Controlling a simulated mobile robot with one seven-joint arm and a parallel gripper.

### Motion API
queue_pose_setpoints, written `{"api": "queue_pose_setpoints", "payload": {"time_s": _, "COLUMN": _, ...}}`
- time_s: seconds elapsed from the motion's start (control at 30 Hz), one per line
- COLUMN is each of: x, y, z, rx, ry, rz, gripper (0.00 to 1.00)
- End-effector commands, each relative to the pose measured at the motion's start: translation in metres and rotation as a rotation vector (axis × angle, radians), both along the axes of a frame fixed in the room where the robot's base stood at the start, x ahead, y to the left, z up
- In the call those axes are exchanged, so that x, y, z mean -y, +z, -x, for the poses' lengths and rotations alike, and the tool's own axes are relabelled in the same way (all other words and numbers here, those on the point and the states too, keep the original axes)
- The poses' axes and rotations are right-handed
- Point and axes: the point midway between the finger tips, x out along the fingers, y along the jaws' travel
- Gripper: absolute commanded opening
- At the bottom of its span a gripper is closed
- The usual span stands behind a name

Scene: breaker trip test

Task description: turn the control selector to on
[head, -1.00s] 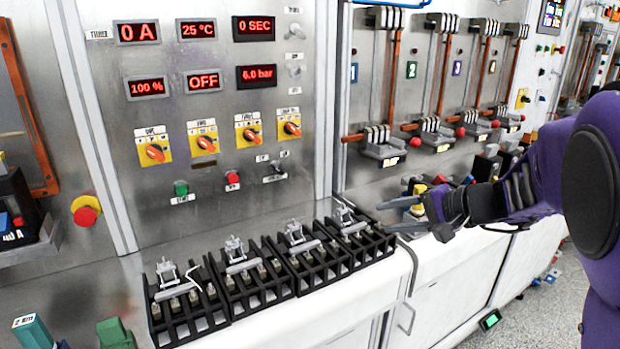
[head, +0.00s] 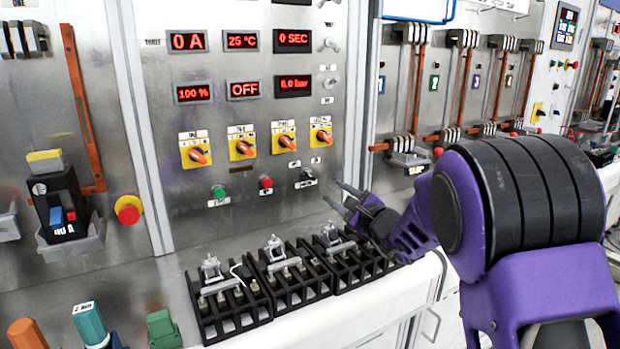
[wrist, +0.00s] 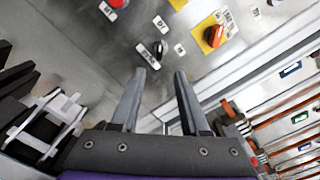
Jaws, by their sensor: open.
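A small black selector (head: 307,178) with a white label plate sits low on the grey control panel, right of a red button. Its lettering is too small to read, so I cannot confirm its name or setting. In the wrist view the black selector (wrist: 157,48) lies ahead of the fingertips, roughly between their lines. My gripper (head: 332,191) is to the lower right of the selector, apart from it. In the wrist view my gripper (wrist: 159,72) is open, with nothing between its fingers.
Orange rotary knobs on yellow plates (head: 284,137) line the panel above, with a green button (head: 219,191) and red button (head: 266,182) at left. Black terminal blocks (head: 235,310) stand on the ledge below. A red emergency button (head: 128,209) is at far left.

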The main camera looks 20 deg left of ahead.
Motion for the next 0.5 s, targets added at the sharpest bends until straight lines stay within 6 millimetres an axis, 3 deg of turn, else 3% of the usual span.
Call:
{"api": "queue_pose_setpoints", "payload": {"time_s": 0.2, "x": -0.036, "y": 0.000, "z": -0.029, "rx": 0.002, "ry": 0.003, "rz": 0.002, "gripper": 0.45}}
{"api": "queue_pose_setpoints", "payload": {"time_s": 0.5, "x": -0.075, "y": 0.000, "z": -0.062, "rx": 0.002, "ry": 0.003, "rz": 0.002, "gripper": 0.45}}
